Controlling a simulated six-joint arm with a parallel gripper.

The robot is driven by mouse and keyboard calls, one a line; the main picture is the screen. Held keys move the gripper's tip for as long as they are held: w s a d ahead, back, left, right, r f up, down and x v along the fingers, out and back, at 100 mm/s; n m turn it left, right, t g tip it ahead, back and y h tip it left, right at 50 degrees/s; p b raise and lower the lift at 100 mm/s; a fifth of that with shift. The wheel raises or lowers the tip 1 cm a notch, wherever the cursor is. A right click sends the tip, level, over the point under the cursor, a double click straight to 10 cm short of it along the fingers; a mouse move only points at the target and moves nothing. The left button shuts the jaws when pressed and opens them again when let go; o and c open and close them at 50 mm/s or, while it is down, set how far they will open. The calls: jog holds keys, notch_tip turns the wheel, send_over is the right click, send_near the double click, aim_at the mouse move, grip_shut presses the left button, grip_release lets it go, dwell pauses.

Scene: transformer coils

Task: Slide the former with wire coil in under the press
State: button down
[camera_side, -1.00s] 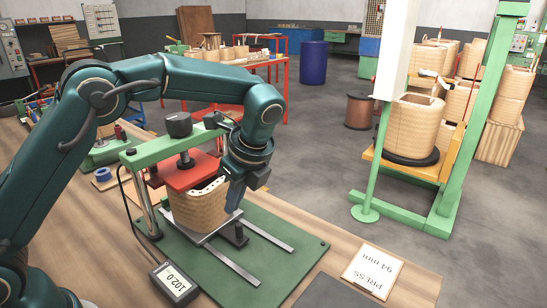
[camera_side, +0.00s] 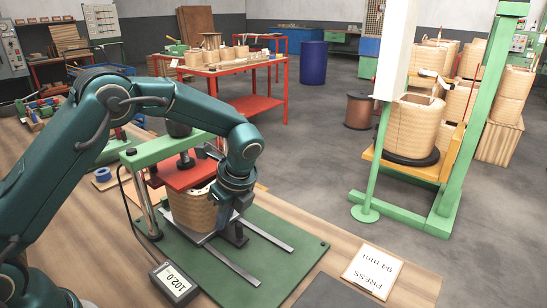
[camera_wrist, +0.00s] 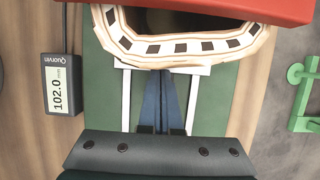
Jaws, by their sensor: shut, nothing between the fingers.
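The tan former with wire coil (camera_side: 190,211) stands upright on a grey sliding plate on two rails (camera_side: 262,238), partly beneath the red press plate (camera_side: 190,174). In the wrist view, the near part of the coil (camera_wrist: 185,47), with its dark-and-white slotted rim, sticks out from under the red plate (camera_wrist: 245,8). My gripper (camera_wrist: 164,82) is shut and empty, its fingertips close to the coil's near side. Whether they touch it or the plate is unclear. In the side view, the gripper hides the coil's right side.
The green press frame (camera_side: 172,150) stands around the coil. A gauge (camera_side: 173,283) reading 102.0 lies in front, and a card (camera_side: 373,271) reads "PRESS 94 mm". The green base (camera_side: 285,265) is clear at the front right. A green stand holding another coil is farther right.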

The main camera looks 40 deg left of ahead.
aim_at(213, 212)
jog(key=shift+a, duration=1.6)
jog(key=s+d+r+t, duration=0.1)
jog(key=s+d+r, duration=0.15)
jog(key=r, duration=1.25)
jog(key=s+d+r+n+t+h, duration=0.1)
jog(key=s+r+n+t+h, duration=0.1)
jog(key=s+r+n, duration=0.3)
jog(key=s+d+f+n+t+h, duration=0.2)
jog(key=s+d+f+n, duration=0.2)
jog(key=n, duration=0.9)
jog(key=s+f, duration=0.3)
jog(key=s, duration=0.2)
jog(key=shift+s+t, duration=0.3)
jog(key=shift+s, duration=0.1)
